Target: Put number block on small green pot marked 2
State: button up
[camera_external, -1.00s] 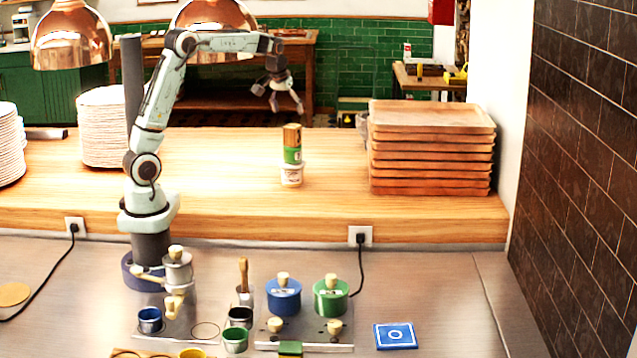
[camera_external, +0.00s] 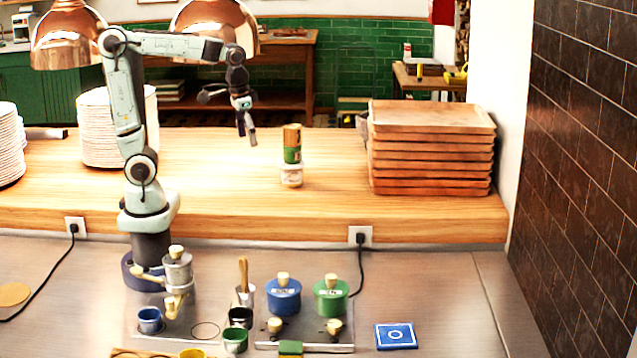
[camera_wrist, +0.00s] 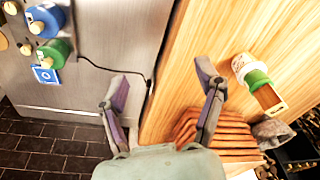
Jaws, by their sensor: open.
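A lidded green pot (camera_external: 331,298) with a white label stands on the steel counter; I cannot read its mark. It also shows at the upper left of the wrist view (camera_wrist: 55,52). A smaller open green cup (camera_external: 235,341) stands in front. No number block is clearly identifiable; a brown block (camera_external: 292,135) tops a green can (camera_external: 292,155) on a white tub (camera_external: 291,175). The wrist view shows this brown block (camera_wrist: 268,97) at right, with a dark mark. My gripper (camera_external: 246,122) is open and empty, high above the wooden shelf, left of that stack; its fingers (camera_wrist: 161,92) are spread.
A lidded blue pot (camera_external: 283,297) stands left of the green pot. A blue square tile (camera_external: 396,336) lies to their right. Stacked wooden trays (camera_external: 430,150) stand right of the brown block's stack. White plates (camera_external: 100,140) are at left. The shelf's middle is clear.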

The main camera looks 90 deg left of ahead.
jog(key=s+d+f+m+g, duration=0.1)
jog(key=s+d+f+m, duration=0.3)
jog(key=s, duration=0.6)
jog(key=d+f, duration=0.2)
jog(key=d, duration=0.1)
jog(key=shift+s+d+m+g, duration=0.3)
jog(key=shift+s+d+m, duration=0.05)
jog(key=shift+d+m, duration=0.05)
